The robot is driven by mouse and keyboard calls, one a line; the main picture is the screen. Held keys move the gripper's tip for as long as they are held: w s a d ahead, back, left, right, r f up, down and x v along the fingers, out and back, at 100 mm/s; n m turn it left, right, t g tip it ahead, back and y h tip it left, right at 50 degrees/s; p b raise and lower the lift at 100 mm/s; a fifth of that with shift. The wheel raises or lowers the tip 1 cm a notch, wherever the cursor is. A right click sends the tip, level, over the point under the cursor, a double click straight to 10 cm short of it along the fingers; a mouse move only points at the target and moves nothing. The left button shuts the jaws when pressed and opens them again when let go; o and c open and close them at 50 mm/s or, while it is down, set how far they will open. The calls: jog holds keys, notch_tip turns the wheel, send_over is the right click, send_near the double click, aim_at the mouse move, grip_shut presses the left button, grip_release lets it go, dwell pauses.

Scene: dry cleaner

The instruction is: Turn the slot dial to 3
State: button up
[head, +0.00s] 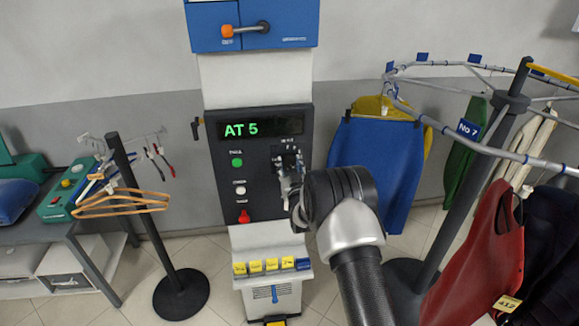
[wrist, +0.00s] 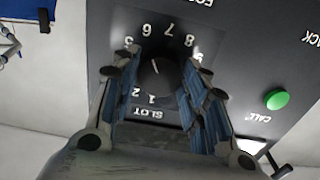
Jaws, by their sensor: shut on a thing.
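The slot dial (wrist: 156,78) is a dark round knob on the black control panel (head: 262,200), ringed by white numbers, with SLOT printed beside it. It appears upside down in the wrist view, where its short white mark points up toward the 5–6 side; the exact number is unclear. My gripper (wrist: 158,88) has its two ribbed fingers on either side of the knob and is shut on it. The fingers cover some numbers, and 3 cannot be made out. In the head view my gripper (head: 288,176) hides the dial. The display (head: 262,127) reads AT 5 in green.
A green CALL button (wrist: 277,99) lies beside the dial. The panel also has a green button (head: 237,162), a white button (head: 240,188) and a red one (head: 244,217). A garment rail (head: 470,140) stands close on the right, a hanger stand (head: 150,230) on the left.

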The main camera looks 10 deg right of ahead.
jog(key=shift+n+b, duration=0.3)
jog(key=shift+b, duration=0.45)
jog(key=n+b, duration=0.2)
jog(key=b, duration=0.1)
jog(key=shift+f+b, duration=0.2)
jog(key=shift+b, duration=0.15)
jog(key=n+b, duration=0.6)
jog(key=b, duration=0.3)
jog(key=shift+b, duration=0.35)
jog(key=n+b, duration=0.5)
jog(key=b, duration=0.1)
jog(key=shift+d+r+n, duration=0.1)
jog(key=shift+r+n, duration=0.05)
jog(key=shift+n, duration=0.15)
jog(key=shift+r+n+b, duration=0.2)
jog(key=shift+n+b, duration=1.5)
jog(key=shift+n, duration=0.1)
jog(key=o, duration=1.1)
jog(key=shift+c, duration=0.2)
